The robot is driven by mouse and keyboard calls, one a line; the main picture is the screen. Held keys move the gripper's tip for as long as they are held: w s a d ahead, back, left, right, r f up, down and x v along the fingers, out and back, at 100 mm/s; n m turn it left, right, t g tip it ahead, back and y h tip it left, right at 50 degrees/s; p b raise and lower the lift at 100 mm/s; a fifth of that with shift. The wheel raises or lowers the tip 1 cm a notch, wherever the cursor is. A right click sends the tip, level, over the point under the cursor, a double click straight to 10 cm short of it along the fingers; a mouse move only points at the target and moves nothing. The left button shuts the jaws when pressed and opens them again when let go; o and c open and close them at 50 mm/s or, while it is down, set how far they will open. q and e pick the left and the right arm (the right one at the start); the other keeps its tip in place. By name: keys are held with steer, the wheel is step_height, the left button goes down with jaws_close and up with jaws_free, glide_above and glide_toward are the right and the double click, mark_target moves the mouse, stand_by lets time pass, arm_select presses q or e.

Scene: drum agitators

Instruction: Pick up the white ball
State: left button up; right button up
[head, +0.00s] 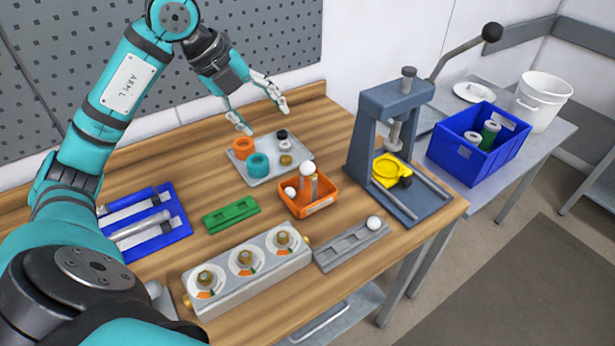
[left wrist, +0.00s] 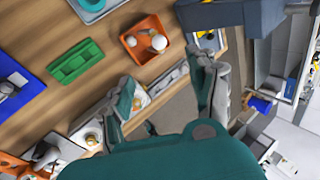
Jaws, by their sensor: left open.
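Three white balls show in the head view. One white ball (head: 306,168) sits high in the orange bin (head: 322,208), by some tan upright pieces; I cannot tell what it rests on. A smaller white ball (head: 290,192) lies in the bin's left side. Another white ball (head: 374,222) rests on the right end of a grey slotted tray (head: 350,246). My left gripper (head: 264,117) is open and empty, above the back of the table, behind the bin. In the left wrist view, two white balls (left wrist: 158,42) show in the bin beyond the open fingers (left wrist: 170,95). My right gripper is out of view.
A light tray (head: 270,174) with orange and teal rings lies behind the bin. A grey press (head: 366,150) stands right of it. A green block (head: 231,215), a blue tray (head: 172,226) and a three-dial box (head: 205,302) lie left and in front. The perforated wall panel (head: 270,40) is behind.

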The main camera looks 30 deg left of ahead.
arm_select(q)
steer(key=f, duration=0.2)
steer(key=p, duration=0.3)
glide_toward(304, 164)
steer(key=x, duration=0.4)
steer(key=shift+w+f, duration=0.15)
steer(key=shift+f, duration=0.25)
steer(key=shift+w+d+f, duration=0.2)
steer(key=shift+f, duration=0.15)
steer(key=p+x, duration=0.1)
steer(key=x, duration=0.3)
steer(key=shift+w+d+f+p, duration=0.1)
steer(key=shift+f+p, duration=0.1)
steer(key=shift+p, duration=0.1)
steer(key=shift+w+f, duration=0.1)
steer(key=shift+f, duration=0.1)
jaws_close()
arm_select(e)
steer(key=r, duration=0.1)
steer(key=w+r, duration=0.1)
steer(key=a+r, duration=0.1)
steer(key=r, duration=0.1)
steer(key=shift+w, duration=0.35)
arm_select(q)
steer(key=shift+r, duration=0.1)
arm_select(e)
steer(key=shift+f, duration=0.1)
